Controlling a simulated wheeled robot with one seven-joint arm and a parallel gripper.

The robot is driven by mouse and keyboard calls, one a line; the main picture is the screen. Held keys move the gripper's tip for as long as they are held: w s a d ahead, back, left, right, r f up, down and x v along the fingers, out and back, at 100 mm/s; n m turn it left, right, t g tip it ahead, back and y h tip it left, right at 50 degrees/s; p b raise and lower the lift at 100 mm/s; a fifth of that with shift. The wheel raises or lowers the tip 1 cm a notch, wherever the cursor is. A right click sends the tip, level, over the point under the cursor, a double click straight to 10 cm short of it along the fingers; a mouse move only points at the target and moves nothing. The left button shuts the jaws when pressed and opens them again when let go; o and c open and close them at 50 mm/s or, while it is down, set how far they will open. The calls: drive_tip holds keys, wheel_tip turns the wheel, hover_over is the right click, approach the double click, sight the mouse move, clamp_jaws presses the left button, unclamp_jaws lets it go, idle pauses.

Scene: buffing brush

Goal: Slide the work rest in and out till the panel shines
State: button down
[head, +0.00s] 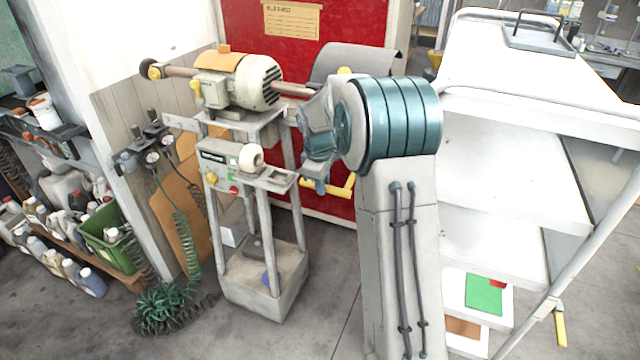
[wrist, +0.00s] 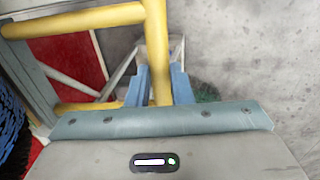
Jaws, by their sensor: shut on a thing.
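A yellow bar handle, which looks like part of the work rest (head: 342,191), shows just right of my gripper (head: 320,186) in the head view. In the wrist view the yellow bars of the work rest (wrist: 80,19) form a frame, and one bar runs down between the two blue fingers of my gripper (wrist: 163,88). The gripper is shut on this bar. A dark blue bristly thing, perhaps the brush (wrist: 12,135), shows at the left edge of the wrist view. My arm hides much of the work rest in the head view. I cannot make out the panel or its shine.
The buffing machine's motor (head: 240,80) sits on a grey metal stand (head: 262,285). A grey curved hood (head: 358,64) lies behind my arm. A white shelf cart (head: 510,165) stands close on the right. A green coiled hose (head: 165,308) lies on the floor at left.

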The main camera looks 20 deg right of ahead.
drive_tip(key=c, duration=1.3)
unclamp_jaws()
drive_tip(key=shift+a, duration=0.1)
wheel_tip(320, 180, up, 14)
drive_tip(key=s+a+b, duration=0.1)
drive_tip(key=s, duration=0.1)
drive_tip(key=shift+a+f, duration=0.2)
drive_tip(key=shift+a, duration=0.2)
drive_tip(key=shift+s, duration=0.15)
